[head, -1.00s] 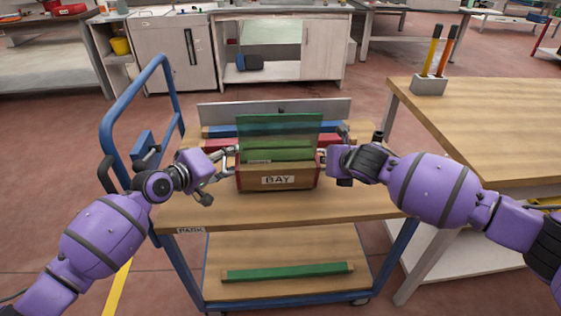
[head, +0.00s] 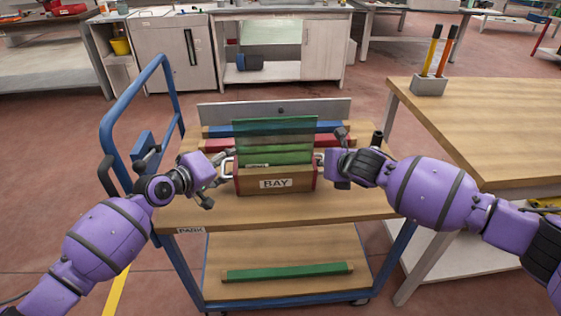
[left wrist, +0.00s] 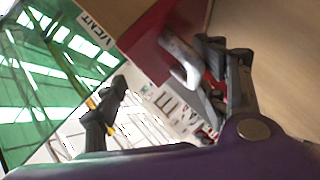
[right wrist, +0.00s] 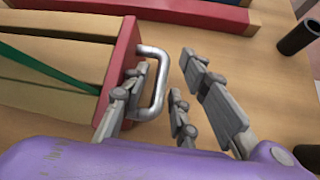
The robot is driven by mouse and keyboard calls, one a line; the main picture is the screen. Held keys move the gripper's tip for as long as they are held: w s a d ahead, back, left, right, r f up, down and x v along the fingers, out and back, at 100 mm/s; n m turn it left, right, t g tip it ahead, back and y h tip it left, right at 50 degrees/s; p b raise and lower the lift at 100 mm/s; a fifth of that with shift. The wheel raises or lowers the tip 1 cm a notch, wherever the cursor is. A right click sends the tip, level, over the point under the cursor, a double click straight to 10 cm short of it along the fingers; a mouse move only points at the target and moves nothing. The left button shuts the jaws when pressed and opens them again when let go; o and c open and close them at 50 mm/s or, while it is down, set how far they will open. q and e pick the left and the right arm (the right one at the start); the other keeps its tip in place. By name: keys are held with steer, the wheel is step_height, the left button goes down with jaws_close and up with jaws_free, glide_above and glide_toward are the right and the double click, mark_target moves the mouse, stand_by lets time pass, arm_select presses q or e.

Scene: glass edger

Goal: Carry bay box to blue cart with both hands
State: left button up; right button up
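The bay box (head: 251,186), a wooden box with red ends and a BAY label, stands upright on the blue cart's wooden top (head: 360,208). Green glass panes (head: 290,130) stand in it. My left gripper (head: 221,174) is open at the box's left handle (head: 228,168); in the left wrist view that metal handle (left wrist: 180,62) lies between the spread fingers. My right gripper (head: 330,160) is at the right end. In the right wrist view its fingers are apart, with the handle (right wrist: 157,85) between them. Whether any finger touches a handle is unclear.
Blue and red bars and a grey panel (head: 330,107) lie behind the box. The cart's blue push rail (head: 120,105) rises at left. A green bar (head: 288,272) lies on the lower shelf. A wooden bench (head: 500,125) with a pen block (head: 429,85) stands close at right.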

arm_select(q)
steer(key=shift+o, duration=0.5)
steer(key=shift+r, duration=0.1)
steer(key=o, duration=0.7)
arm_select(e)
steer(key=shift+d, duration=0.1)
arm_select(q)
steer(key=v, duration=1.2)
arm_select(e)
steer(key=shift+o, duration=0.5)
